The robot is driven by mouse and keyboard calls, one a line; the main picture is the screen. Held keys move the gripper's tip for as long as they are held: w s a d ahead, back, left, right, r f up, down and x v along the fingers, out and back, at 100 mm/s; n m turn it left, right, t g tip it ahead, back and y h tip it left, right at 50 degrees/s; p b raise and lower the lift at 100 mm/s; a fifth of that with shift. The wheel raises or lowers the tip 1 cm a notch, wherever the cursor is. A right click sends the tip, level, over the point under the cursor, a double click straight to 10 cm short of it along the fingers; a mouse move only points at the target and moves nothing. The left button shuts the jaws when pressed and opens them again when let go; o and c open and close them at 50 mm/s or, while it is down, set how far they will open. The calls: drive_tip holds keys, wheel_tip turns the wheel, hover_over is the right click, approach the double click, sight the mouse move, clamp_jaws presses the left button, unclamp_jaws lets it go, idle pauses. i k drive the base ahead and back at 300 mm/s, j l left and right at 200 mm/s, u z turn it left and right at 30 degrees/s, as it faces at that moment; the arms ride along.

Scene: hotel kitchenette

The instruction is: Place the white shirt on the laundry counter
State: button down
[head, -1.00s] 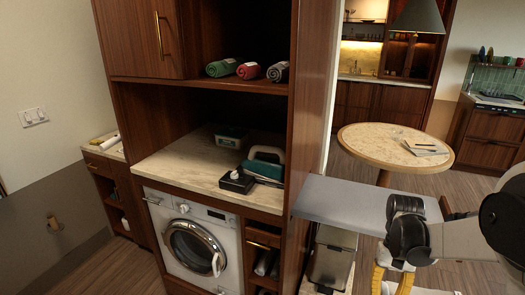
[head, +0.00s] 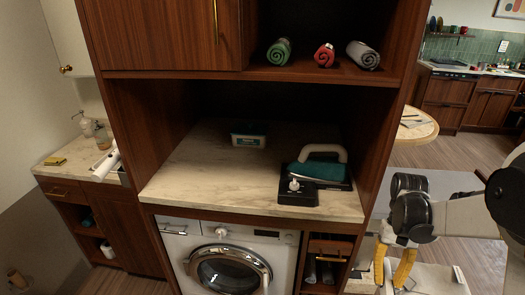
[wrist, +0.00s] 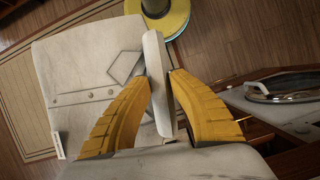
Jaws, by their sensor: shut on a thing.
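The white shirt (wrist: 85,85) is folded flat, with a pocket and buttons showing in the wrist view. My gripper (wrist: 160,82) has its yellow fingers closed on a raised white part of the shirt. In the head view my gripper (head: 391,284) is low at the right, and part of the shirt (head: 440,279) shows beside it at the bottom edge. The laundry counter (head: 205,165) is a pale marble top over the washing machine, left of my gripper and higher in the picture. The shirt is away from the counter.
The counter's left and front left are clear. Rolled towels (head: 325,55) lie on the shelf above. A wooden side panel (head: 385,135) bounds the right.

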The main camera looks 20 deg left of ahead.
sight(202, 172)
drive_tip(key=j+z, duration=0.1)
drive_tip(key=j, duration=0.35)
drive_tip(key=k+j+z, duration=0.15)
drive_tip(key=j, duration=0.3)
drive_tip(key=j+z, duration=0.1)
drive_tip(key=j, duration=0.35)
drive_tip(key=k+j+z, duration=0.1)
drive_tip(key=j, duration=0.35)
drive_tip(key=k+j+z, duration=0.15)
drive_tip(key=j, duration=0.3)
